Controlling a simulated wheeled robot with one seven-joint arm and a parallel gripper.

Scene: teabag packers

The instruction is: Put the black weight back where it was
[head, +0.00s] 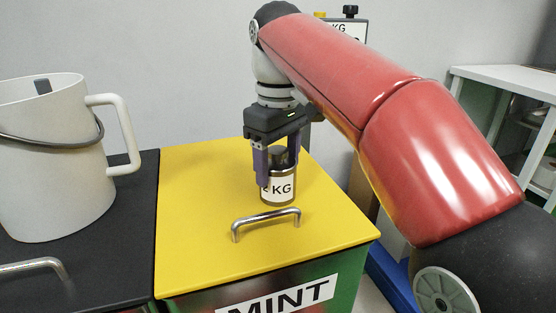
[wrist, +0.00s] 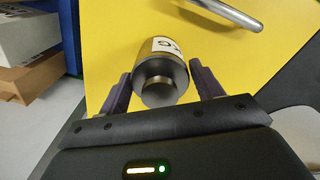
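A dark grey metal weight (head: 278,190) with a white label reading "KG" is upright over the yellow lid (head: 195,205). Its underside is at or very near the lid; I cannot tell if it touches. My gripper (head: 275,165) points down with its two purple fingers on either side of the weight. In the wrist view, the fingertips (wrist: 161,72) lie against or very close to the sides of the weight (wrist: 153,62), so it looks gripped. Another black-knobbed weight (head: 350,12) shows at the back, partly hidden by my arm.
A metal handle (head: 266,222) stands on the lid just in front of the weight. A green bin labelled MINT (head: 285,297) is under the lid. A white jug (head: 45,165) stands on the black lid (head: 110,250) at left. A white shelf (head: 505,80) is at right.

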